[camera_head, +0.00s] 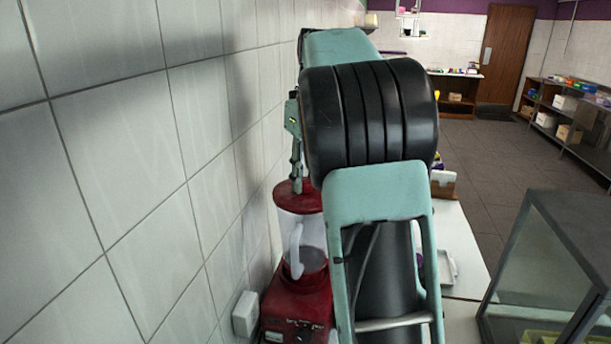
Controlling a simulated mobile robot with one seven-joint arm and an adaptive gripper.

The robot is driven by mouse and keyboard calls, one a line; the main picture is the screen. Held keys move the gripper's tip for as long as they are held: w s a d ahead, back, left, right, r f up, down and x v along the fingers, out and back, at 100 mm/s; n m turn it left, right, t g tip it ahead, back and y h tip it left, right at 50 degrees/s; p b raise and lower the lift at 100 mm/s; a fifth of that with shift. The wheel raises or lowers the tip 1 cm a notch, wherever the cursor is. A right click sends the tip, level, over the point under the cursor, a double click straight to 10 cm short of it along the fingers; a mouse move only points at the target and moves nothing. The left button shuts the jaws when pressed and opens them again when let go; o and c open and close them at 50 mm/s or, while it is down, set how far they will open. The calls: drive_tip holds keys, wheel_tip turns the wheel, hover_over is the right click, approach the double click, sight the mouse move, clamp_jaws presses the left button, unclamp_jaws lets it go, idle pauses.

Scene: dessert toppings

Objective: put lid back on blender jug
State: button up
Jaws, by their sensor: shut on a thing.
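The red blender lid (288,199) is at the top of the clear blender jug (312,234). I cannot tell whether it is fully seated or slightly above the rim. The jug has a pale handle and stands upright on the red blender base (297,305). My gripper (296,183) points down from above and is shut on the lid. My own arm hides the right side of the lid, jug and base, and much of the gripper.
A tiled wall (120,170) runs close along the left of the blender. A white wall box (246,313) is low beside the base. A glass case (555,265) stands at the right. A cardboard box (443,184) sits farther back on the white counter (458,240).

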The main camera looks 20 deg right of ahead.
idle(0.4)
drive_tip(key=o, duration=1.7)
drive_tip(key=shift+o, duration=0.2)
drive_tip(key=shift+r, duration=0.1)
drive_tip(key=shift+r+p, duration=0.8)
drive_tip(key=shift+r, duration=2.6)
drive_tip(key=shift+c, duration=0.4)
clamp_jaws()
